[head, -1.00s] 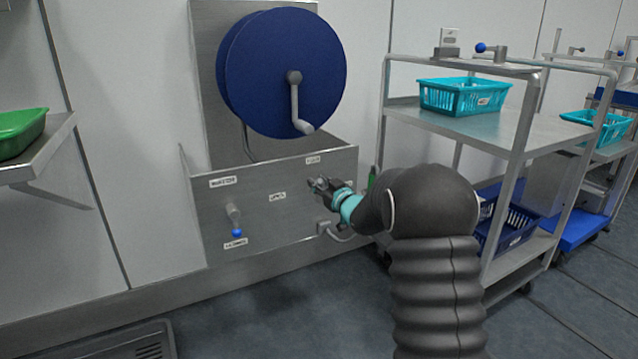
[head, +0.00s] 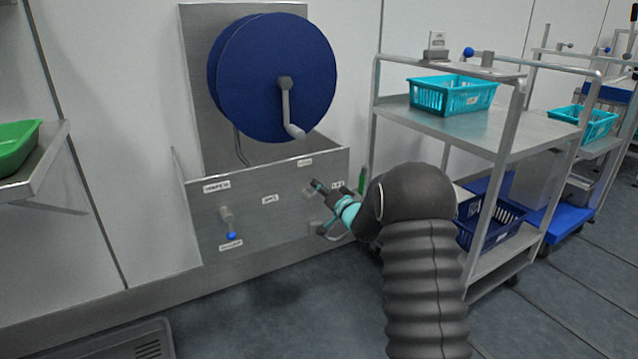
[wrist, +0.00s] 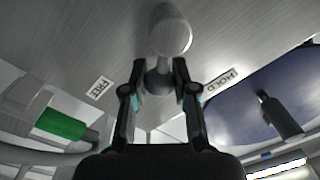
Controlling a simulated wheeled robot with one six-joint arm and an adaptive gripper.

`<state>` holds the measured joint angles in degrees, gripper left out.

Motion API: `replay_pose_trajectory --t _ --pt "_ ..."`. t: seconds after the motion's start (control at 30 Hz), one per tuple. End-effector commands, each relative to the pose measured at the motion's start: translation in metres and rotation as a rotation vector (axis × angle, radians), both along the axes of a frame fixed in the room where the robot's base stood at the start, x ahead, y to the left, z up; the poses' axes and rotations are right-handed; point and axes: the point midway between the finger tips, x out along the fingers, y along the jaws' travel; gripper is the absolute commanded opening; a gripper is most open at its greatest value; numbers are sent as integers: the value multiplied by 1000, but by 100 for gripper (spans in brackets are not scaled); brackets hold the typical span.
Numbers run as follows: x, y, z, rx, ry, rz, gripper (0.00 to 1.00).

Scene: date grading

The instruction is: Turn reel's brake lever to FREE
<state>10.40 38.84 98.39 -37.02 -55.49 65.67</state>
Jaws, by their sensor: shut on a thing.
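The reel's brake lever (wrist: 170,35) is a pale grey handle on the metal panel, seen close in the wrist view. My gripper (wrist: 160,72) is shut on it, one finger on each side. In the wrist view the lever sits between the FREE label (wrist: 99,87) on the left and the HOLD label (wrist: 219,84) on the right. In the head view my gripper (head: 318,187) is at the panel's right part and hides most of the lever. The blue reel (head: 277,80) with its grey crank is above.
A second lever with a blue knob (head: 232,236) is on the panel's left. A steel cart (head: 480,130) with a teal basket (head: 452,95) stands close on the right. A green tray (head: 18,148) is on a shelf at the left. A floor grate (head: 115,345) lies in front.

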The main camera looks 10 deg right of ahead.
Motion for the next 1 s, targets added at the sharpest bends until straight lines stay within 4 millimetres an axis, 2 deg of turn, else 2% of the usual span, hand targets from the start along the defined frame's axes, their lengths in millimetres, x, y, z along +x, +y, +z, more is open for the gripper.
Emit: replay_pose_trajectory --t 0.5,1.0 --pt "3 -9 -18 432 140 -2 0" --pt "3 -9 -28 624 202 -1 0"
